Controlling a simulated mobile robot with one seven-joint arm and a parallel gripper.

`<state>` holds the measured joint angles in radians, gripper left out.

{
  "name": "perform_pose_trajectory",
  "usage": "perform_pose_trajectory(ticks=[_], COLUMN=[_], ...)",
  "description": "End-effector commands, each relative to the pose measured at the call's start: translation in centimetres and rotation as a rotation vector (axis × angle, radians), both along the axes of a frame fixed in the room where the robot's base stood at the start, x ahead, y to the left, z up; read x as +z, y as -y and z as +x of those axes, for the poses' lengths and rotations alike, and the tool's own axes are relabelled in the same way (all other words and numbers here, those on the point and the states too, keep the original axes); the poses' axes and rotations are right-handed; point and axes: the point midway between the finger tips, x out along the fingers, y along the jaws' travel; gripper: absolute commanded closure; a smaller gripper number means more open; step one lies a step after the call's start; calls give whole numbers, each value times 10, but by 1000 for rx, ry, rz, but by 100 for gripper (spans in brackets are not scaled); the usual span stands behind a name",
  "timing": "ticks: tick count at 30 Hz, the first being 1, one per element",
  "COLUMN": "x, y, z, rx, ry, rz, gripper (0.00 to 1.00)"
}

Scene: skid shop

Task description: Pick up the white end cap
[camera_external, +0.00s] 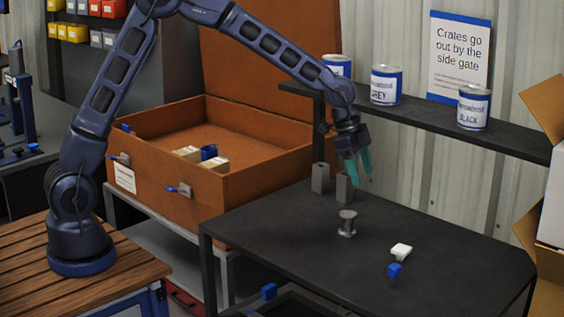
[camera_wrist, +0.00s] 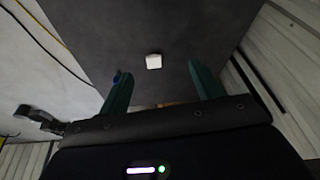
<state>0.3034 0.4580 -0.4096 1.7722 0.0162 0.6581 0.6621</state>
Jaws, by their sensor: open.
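The white end cap (camera_external: 401,251) lies on the dark table (camera_external: 290,235), toward its front right. It also shows in the wrist view (camera_wrist: 153,61), ahead of the fingertips and roughly between their lines. My gripper (camera_external: 359,176) has green fingers and is above the back of the table, behind and to the left of the cap. In the wrist view my gripper (camera_wrist: 158,82) is open, with nothing between its fingers.
A blue-topped piece (camera_external: 394,271) stands close in front of the cap. A grey metal spool-like part (camera_external: 347,223) and grey blocks (camera_external: 320,178) stand on the table near my gripper. A shelf with paint cans (camera_external: 386,85) runs behind. An orange-brown case (camera_external: 255,185) stands left.

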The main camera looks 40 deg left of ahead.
Motion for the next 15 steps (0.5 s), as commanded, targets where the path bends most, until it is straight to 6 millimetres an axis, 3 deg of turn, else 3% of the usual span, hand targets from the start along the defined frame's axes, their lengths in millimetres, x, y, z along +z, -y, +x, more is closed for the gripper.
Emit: perform_pose_trajectory(ticks=[3, 6, 10, 15], x=[-29, -48, -65, -75], y=[38, 63, 86, 97], z=[3, 4, 4, 3], rx=[-67, -112, -152, -172], ry=[-16, -23, -31, -33], rz=[-24, -43, -62, -71], gripper=[35, 35, 35, 35])
